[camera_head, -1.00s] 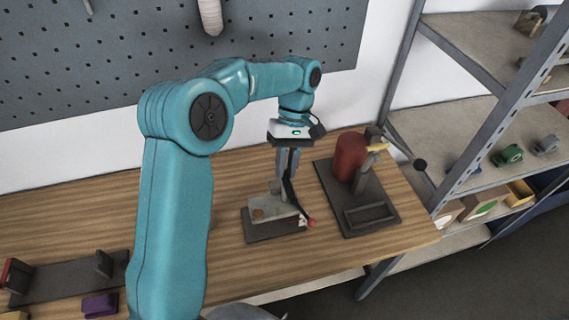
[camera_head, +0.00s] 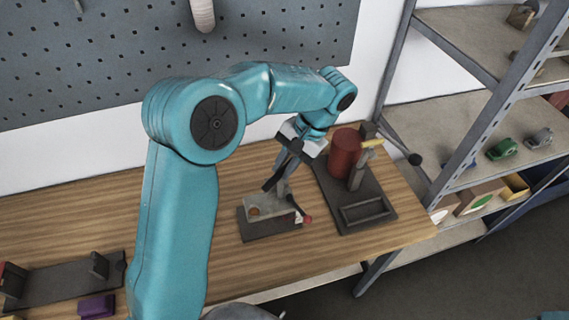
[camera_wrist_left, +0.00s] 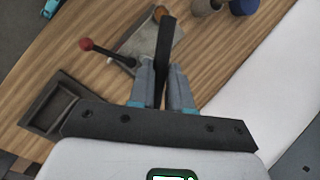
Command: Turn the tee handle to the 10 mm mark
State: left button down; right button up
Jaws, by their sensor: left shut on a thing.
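A small fixture with a pale block (camera_head: 262,205) on a dark base plate (camera_head: 270,227) stands on the bench. A lever with a red ball knob (camera_head: 307,219) sticks out at its right; the knob also shows in the left wrist view (camera_wrist_left: 86,44). My left gripper (camera_head: 279,186) is above the block, shut on a dark bar, the tee handle (camera_head: 272,181). In the left wrist view the bar (camera_wrist_left: 165,45) runs between the fingers (camera_wrist_left: 165,100). The handle's lower end is partly hidden by the fingers. I cannot make out any millimetre marks. My right gripper is not in view.
A dark stand with a red cylinder (camera_head: 344,150) and a shallow tray (camera_head: 368,214) stands close on the right. A metal shelf (camera_head: 455,140) is beyond it. A dark jig (camera_head: 60,285) and purple block (camera_head: 97,306) lie at left.

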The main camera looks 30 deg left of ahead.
pick_arm(q)
jog(key=m, duration=0.1)
jog(key=m+t+y+b, duration=0.1)
jog(key=m, duration=0.1)
jog(key=shift+s+d+f+m, duration=0.1)
jog(key=shift+s+d+m, duration=0.1)
jog(key=shift+m, duration=0.1)
jog(key=shift+s+m+t+y+b, duration=0.15)
jog(key=shift+m+t+y+b, duration=0.5)
jog(key=shift+m, duration=1.05)
jog(key=shift+t, duration=0.25)
jog(key=c, duration=1.1)
grip_release()
jog(key=shift+o, duration=0.2)
jog(key=shift+d+r, duration=0.2)
jog(key=shift+r, duration=0.15)
jog(key=v, duration=1.5)
jog(key=shift+r, duration=0.45)
